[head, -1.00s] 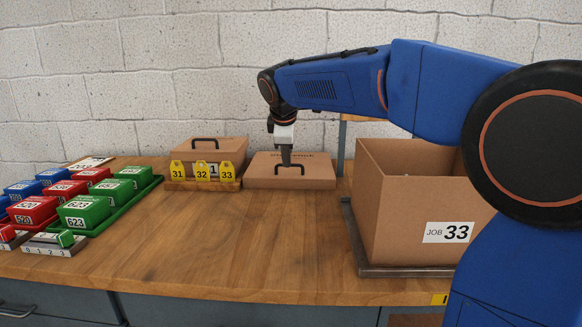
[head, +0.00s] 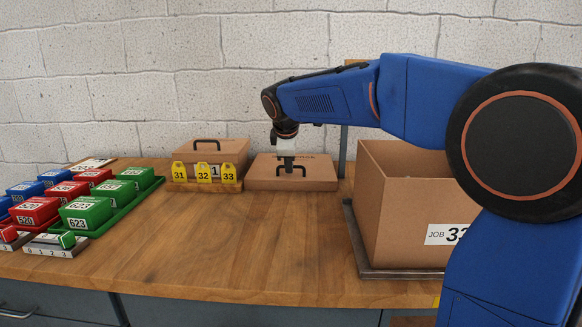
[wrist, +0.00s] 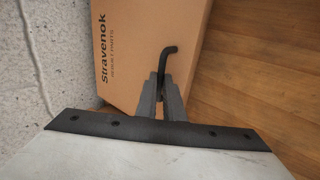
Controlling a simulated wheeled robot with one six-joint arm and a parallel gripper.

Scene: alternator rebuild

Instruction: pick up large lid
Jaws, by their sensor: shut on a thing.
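The large lid (head: 262,181) is a flat brown cardboard lid with a black handle, lying on the bench near the wall. In the wrist view the lid (wrist: 130,60) shows the print "Stravenok", and its black handle (wrist: 167,62) sits between my fingers. My gripper (head: 288,171) reaches down from above and is shut on the handle. In the wrist view my gripper (wrist: 160,98) covers part of the handle. The lid looks level, and I cannot tell whether it is clear of the bench.
A brown box marked JOB 33 (head: 400,215) stands on a dark tray at the right. Left of the lid is a smaller handled box (head: 235,157) behind yellow tags 31, 32 and 33 (head: 204,173). Coloured bins (head: 88,212) fill the left. The middle bench is clear.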

